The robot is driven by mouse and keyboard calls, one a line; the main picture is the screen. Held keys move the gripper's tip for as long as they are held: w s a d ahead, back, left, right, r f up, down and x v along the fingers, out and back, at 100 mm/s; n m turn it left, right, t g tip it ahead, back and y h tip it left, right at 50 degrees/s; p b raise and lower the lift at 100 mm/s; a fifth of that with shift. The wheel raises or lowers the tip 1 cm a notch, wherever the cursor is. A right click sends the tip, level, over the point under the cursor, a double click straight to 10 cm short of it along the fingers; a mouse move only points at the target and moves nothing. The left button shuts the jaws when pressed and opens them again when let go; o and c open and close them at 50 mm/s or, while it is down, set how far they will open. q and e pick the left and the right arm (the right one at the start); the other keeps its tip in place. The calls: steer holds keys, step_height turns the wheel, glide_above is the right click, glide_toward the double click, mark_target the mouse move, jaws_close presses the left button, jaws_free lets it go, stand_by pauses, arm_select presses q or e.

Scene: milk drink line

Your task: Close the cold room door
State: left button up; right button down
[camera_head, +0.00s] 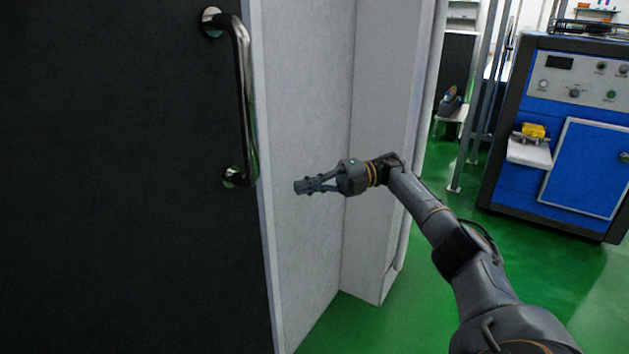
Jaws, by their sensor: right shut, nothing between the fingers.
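The cold room door, as far as I can tell, is the large dark panel (120,180) filling the left of the view. A shiny metal bar handle (243,95) is fixed upright near its right edge. A pale strip runs down that edge, and light grey wall surfaces (310,90) stand to its right. I cannot tell how far the door stands open. My right gripper (301,186) is shut and empty. It points left in front of the grey surface, right of the handle's lower end and apart from it. My left gripper is not in view.
A blue machine (540,140) with a control panel stands at the right, with a yellow object (533,131) on its small white shelf. Metal posts (475,110) stand beside it. The green floor (400,310) is clear between the grey wall and the machine.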

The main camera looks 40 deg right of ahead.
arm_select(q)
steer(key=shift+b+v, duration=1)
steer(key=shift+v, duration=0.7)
arm_select(e)
steer(key=shift+w+v, duration=0.15)
steer(key=shift+v, duration=0.8)
steer(key=shift+w+v, duration=0.15)
steer(key=shift+v, duration=0.85)
steer(key=shift+w+v, duration=0.2)
steer(key=shift+v, duration=0.75)
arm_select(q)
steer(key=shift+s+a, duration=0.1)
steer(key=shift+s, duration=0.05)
arm_select(e)
steer(key=shift+d, duration=0.15)
steer(key=shift+r, duration=0.1)
